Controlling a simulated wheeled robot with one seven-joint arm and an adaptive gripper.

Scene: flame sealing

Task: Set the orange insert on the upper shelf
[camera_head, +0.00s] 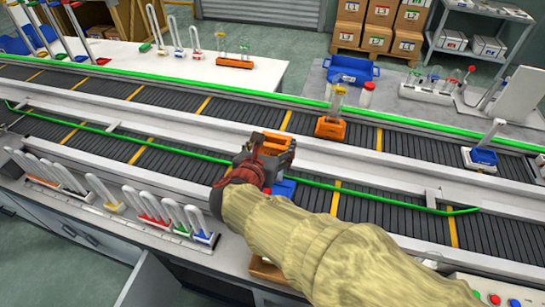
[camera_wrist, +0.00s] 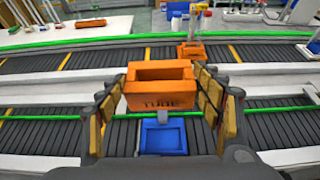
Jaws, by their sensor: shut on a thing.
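My gripper (camera_head: 264,153) is shut on an orange insert (camera_wrist: 158,92) marked "TUBE". The insert is a rectangular block with an empty recess in its top. The fingers grip it from its left and right sides in the wrist view. In the head view the insert (camera_head: 280,141) is partly hidden by my gripper. It is held above the near conveyor, over a blue square holder (camera_wrist: 164,136). A grey metal rack (camera_head: 490,12) with shelves stands at the far right; I cannot tell which surface is the upper shelf.
Another orange insert (camera_head: 330,129) with an upright tube rides on the far conveyor (camera_head: 240,108). A blue holder (camera_head: 480,159) with a white lever-like piece is farther right. Green guide rails (camera_head: 95,128) run along the conveyors.

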